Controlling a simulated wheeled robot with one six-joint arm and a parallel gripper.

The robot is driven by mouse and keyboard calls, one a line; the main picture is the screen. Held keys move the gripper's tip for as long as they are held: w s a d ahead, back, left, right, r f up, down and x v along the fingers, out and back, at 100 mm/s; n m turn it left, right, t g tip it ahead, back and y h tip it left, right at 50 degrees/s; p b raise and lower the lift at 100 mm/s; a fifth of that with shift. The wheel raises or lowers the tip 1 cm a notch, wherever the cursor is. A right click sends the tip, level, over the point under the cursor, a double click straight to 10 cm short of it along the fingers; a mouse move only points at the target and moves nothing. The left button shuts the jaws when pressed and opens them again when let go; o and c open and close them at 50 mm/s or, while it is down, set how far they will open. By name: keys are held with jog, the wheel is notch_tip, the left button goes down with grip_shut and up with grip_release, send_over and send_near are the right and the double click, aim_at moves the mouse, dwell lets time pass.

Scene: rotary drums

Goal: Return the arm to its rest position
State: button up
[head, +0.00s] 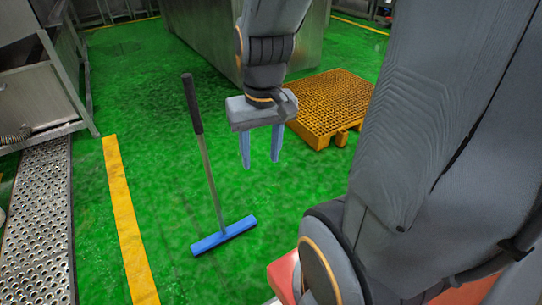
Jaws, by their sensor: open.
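My gripper (260,162) hangs from my arm near the upper middle of the head view, with its two blue fingers pointing down. The fingers stand apart with green floor showing between them, so it is open and empty. My arm comes in from the right side, and its large grey links cover much of the right half of the picture.
A squeegee with a blue head (224,236) and a dark-topped handle stands left of my gripper. A yellow pallet (335,103) lies behind it to the right. A steel machine (205,38) stands behind. A perforated metal walkway (38,225) runs along the left.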

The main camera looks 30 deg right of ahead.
jog(key=s, duration=0.2)
jog(key=s+d, duration=0.1)
jog(key=shift+r+g, duration=0.35)
jog(key=shift+g, duration=0.05)
jog(key=a+r+n+p, duration=0.2)
jog(key=a+r+p, duration=0.2)
jog(key=a+p, duration=0.2)
jog(key=shift+a+r+p, duration=0.15)
jog(key=shift+r+p, duration=0.15)
jog(key=shift+p, duration=0.55)
jog(key=shift+s, duration=0.1)
